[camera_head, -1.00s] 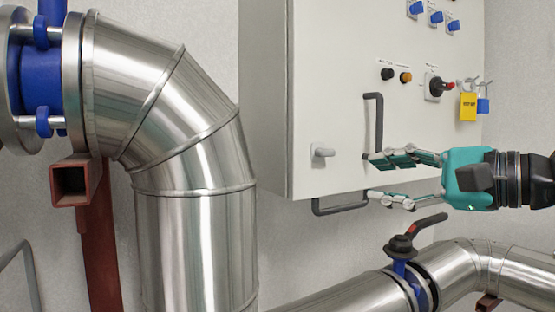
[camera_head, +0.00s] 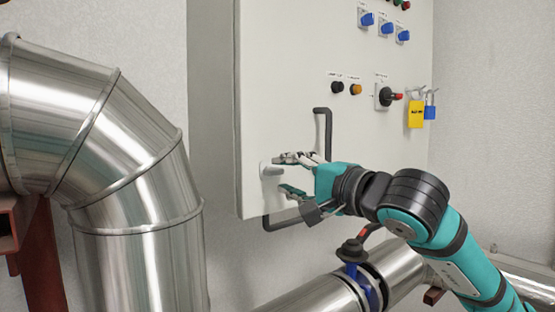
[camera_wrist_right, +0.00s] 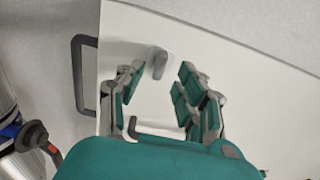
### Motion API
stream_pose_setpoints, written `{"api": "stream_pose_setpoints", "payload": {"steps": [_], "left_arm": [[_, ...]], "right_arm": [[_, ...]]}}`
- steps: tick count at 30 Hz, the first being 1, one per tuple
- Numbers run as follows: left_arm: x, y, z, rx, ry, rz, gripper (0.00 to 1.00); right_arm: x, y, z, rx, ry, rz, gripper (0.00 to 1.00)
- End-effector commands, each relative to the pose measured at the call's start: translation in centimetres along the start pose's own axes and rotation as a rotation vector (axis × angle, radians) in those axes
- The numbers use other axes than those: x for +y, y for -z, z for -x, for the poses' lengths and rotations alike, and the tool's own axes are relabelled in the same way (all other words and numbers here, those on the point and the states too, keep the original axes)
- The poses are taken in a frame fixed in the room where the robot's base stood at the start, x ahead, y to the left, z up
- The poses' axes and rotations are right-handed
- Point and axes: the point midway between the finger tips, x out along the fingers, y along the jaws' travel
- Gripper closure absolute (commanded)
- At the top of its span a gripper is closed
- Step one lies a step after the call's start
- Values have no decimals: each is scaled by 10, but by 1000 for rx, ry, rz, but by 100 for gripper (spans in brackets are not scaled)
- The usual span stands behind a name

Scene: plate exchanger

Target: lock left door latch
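The left door latch (camera_head: 270,170) is a small grey handle on a light square plate, low on the left of the white cabinet door (camera_head: 290,110). In the head view its handle lies roughly level. My right gripper (camera_head: 284,175) is open at the latch, one finger above it and one below. In the right wrist view the latch (camera_wrist_right: 158,63) shows between and slightly beyond the open fingertips (camera_wrist_right: 161,74). Whether a finger touches it I cannot tell. My left gripper is not in view.
A dark vertical door handle (camera_head: 327,135) stands just right of the latch, partly behind my gripper. A large steel pipe (camera_head: 140,225) is at left; a valve (camera_head: 352,250) is below. A yellow tag (camera_head: 416,114) hangs right.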

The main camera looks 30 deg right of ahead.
Motion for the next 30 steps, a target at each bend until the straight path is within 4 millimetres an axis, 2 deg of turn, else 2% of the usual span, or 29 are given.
{"api": "stream_pose_setpoints", "payload": {"steps": [1, 6, 18, 26, 30], "left_arm": [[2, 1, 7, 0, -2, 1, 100], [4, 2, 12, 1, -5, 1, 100], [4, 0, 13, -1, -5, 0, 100], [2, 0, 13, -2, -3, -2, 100], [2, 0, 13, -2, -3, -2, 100]], "right_arm": [[-2, -1, -9, -4, -3, -2, 64], [-1, 0, -29, -1, -1, -2, 64], [1, 0, -36, 0, 0, 1, 64], [1, 0, -36, 0, 0, 0, 98], [1, 0, -36, -1, -1, 0, 100]]}}
